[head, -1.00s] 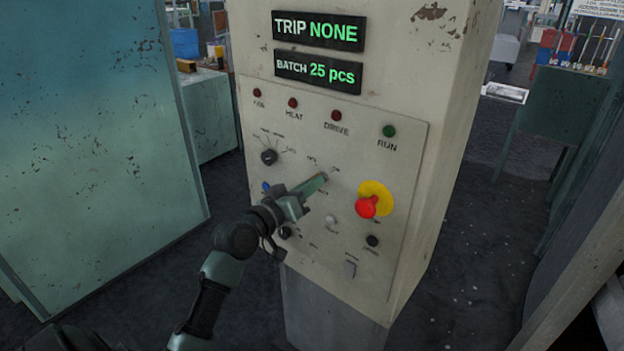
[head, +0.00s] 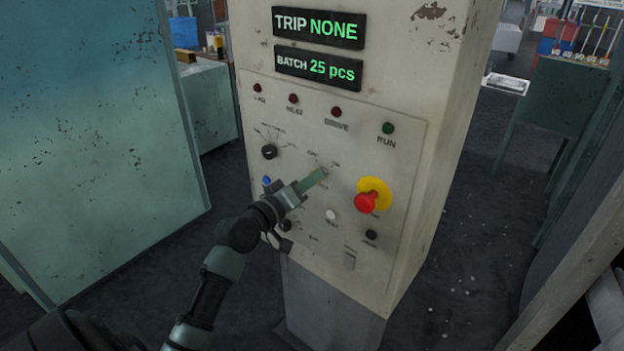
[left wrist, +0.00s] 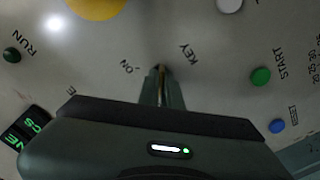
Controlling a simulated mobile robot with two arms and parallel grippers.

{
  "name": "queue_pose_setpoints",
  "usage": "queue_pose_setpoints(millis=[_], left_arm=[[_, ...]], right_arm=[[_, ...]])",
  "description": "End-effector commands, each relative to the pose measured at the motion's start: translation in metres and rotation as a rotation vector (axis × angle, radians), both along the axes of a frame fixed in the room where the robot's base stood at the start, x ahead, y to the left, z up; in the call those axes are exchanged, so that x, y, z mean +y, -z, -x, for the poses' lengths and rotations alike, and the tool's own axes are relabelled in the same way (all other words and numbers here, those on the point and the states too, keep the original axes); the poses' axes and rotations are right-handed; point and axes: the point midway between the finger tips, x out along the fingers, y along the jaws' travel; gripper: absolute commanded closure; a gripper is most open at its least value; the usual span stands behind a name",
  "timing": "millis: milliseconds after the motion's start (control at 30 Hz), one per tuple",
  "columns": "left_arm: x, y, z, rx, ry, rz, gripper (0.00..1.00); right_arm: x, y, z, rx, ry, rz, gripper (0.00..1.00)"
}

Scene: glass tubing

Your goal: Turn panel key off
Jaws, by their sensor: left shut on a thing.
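The panel key shows as a thin brownish piece (left wrist: 162,73) between my fingertips in the left wrist view, near the printed KEY and ON labels. My left gripper (head: 322,173) reaches the middle of the control panel (head: 405,150) from the lower left in the head view. Its fingertips also show in the left wrist view (left wrist: 162,88). They are shut on the key and cover most of it in the head view. I cannot tell the key's exact angle. My right gripper is not in view.
A red emergency-stop button (head: 366,202) on a yellow base sits close right of my fingertips. A black selector knob (head: 269,152), a blue button (head: 266,181) and a green START button (left wrist: 261,76) are nearby. A teal cabinet (head: 95,150) stands at left.

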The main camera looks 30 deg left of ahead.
Motion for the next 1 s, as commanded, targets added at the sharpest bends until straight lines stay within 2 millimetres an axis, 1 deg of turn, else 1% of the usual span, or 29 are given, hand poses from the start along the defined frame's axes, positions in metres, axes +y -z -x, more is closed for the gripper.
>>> queue_pose_setpoints(millis=[33, 100, 167, 200, 467, 567, 667, 900, 1000], left_arm=[[-0.001, 0.004, 0.000, 0.007, 0.003, 0.004, 1.00], [-0.001, 0.004, 0.000, 0.007, 0.003, 0.004, 1.00], [-0.001, 0.004, 0.000, 0.007, 0.003, 0.004, 0.83], [-0.001, 0.003, 0.000, 0.007, 0.002, 0.004, 0.73], [-0.001, 0.001, 0.000, 0.003, 0.001, 0.002, 0.73], [0.000, 0.002, 0.003, 0.002, 0.001, 0.001, 0.73], [0.001, 0.004, 0.014, 0.002, 0.001, 0.000, 0.73], [0.003, 0.006, 0.055, 0.004, 0.001, -0.001, 0.73], [0.005, 0.005, 0.068, 0.005, 0.001, 0.001, 0.73]], right_arm=[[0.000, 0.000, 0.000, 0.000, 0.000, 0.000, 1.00], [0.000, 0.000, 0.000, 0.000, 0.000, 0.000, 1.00], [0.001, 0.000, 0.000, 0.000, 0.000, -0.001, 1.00], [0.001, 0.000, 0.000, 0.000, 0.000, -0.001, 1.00], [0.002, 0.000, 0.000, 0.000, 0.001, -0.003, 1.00], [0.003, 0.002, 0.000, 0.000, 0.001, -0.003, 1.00], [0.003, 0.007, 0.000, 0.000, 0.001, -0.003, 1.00], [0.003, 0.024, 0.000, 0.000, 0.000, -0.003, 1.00], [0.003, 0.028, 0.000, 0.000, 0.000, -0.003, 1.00]])
